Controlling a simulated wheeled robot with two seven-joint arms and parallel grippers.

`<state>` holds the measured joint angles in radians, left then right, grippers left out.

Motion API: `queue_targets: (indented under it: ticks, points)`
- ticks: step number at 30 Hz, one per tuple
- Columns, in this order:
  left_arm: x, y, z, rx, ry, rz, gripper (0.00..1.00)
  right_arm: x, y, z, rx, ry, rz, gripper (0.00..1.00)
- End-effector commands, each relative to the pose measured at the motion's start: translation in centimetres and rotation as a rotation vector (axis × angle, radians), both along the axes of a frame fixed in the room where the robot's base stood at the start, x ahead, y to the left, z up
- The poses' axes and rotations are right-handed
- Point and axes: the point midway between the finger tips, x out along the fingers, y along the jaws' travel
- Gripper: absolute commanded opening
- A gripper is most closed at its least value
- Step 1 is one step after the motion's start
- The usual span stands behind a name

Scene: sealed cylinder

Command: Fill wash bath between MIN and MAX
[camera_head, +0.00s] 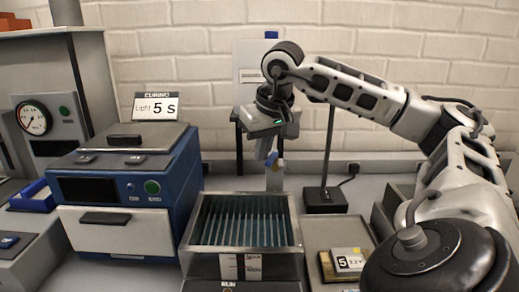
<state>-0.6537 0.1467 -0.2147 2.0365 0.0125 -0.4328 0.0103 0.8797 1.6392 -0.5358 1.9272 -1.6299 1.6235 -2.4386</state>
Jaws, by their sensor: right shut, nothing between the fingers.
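The wash bath (291,213) is an open metal tank in the middle front, with teal-blue ribbed slats or liquid visible inside. A white level label (240,267) is on its front; its lettering is too small to read, and I cannot tell the liquid level. A tap-like post with a blue part (275,180) stands behind the bath's back rim. My right gripper (267,152) points down just above this post, shut and empty. I cannot tell whether it touches the blue part. My left gripper is out of view.
A blue curing unit (125,190) with a "Light 5 s" sign (156,106) stands left of the bath. A gauge (33,118) is at far left. A tray with a yellow-and-white block (347,262) lies right of the bath. A black stand (325,200) is behind.

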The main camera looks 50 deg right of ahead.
Motion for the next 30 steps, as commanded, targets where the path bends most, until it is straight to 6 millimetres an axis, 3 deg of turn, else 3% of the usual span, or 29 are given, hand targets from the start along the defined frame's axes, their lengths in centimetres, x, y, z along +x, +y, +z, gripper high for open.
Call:
queue_targets:
  ticks: [30]
  points:
    - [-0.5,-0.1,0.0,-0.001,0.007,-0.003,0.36,0.2,-1.6,0.0,-0.001,0.0,-0.001,0.0]
